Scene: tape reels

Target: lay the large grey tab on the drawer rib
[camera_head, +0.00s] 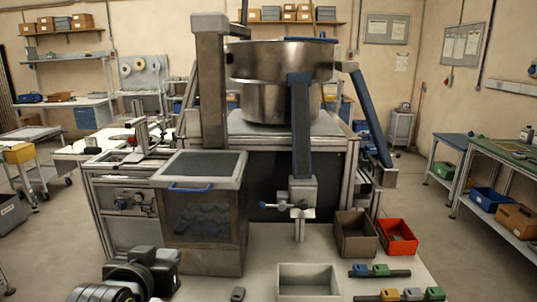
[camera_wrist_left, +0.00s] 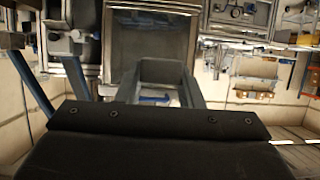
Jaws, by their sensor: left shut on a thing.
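My left gripper (camera_wrist_left: 160,88) comes in from the bottom left of the head view (camera_head: 158,266), where my own wrist hides its fingers. In the left wrist view it is shut on a grey piece (camera_wrist_left: 160,70) between its fingertips, which I take to be the large grey tab; its outline is hard to separate from the fingers. A small grey tab (camera_head: 238,294) lies on the table at the front. Two dark strips with coloured tabs lie at the front right, the rear one (camera_head: 398,273) and the front one (camera_head: 368,298); I cannot tell whether either is the drawer rib. My right gripper is out of view.
A lidded bin (camera_head: 197,170) with a blue handle stands just beyond my left gripper. A pale open tray (camera_head: 308,292) is at the front middle. A brown box (camera_head: 356,247) and a red box (camera_head: 411,247) stand behind the strips. Bare table lies between bin and tray.

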